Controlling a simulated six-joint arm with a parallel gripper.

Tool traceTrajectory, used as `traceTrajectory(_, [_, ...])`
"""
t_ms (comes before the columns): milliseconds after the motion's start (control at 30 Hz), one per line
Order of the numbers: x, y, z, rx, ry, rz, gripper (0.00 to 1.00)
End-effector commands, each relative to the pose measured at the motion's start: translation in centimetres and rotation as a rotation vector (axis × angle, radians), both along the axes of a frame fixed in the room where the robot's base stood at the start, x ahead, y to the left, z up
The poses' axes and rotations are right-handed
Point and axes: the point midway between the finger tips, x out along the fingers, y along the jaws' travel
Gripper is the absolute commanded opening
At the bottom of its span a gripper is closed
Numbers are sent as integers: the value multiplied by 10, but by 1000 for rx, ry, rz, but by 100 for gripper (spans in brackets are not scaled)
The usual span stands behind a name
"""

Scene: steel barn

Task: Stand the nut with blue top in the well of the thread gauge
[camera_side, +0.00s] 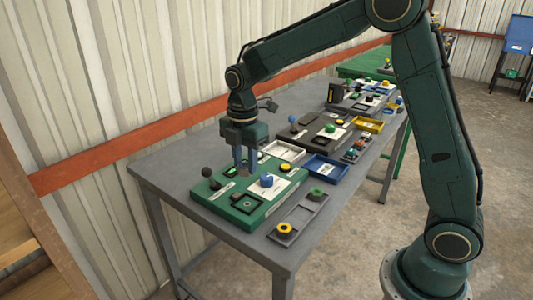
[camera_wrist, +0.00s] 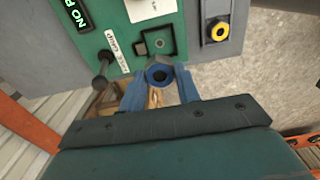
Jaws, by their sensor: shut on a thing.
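My gripper (camera_wrist: 160,80) is shut on a nut with a blue ring-shaped top (camera_wrist: 157,75), which shows between the two blue fingers in the wrist view. In the side view my gripper (camera_side: 245,166) hangs above the green thread gauge (camera_side: 221,208); the held nut is hard to make out there. The gauge's black square well (camera_side: 245,203) is empty in view. In the wrist view the well (camera_wrist: 160,41) lies just beyond the nut, apart from it. I cannot tell the nut's exact height over the gauge.
A black ball-topped lever (camera_side: 206,173) stands on the gauge, left of the nut in the wrist view. A blue piece (camera_side: 267,180) sits on the gauge's white pad. Several trays lie farther back.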

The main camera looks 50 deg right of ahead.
Motion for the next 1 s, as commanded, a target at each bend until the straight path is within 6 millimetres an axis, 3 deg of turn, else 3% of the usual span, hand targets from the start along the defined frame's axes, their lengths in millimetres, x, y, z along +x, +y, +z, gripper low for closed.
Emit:
traceTrajectory(100, [-1, 0, -23, 0, 4, 0, 8])
traceTrajectory(300, [0, 0, -50, 0, 2, 0, 8])
traceTrajectory(667, [0, 0, -59, 0, 0, 0, 8])
traceTrajectory(1000, [-1, 0, -94, 0, 2, 0, 8])
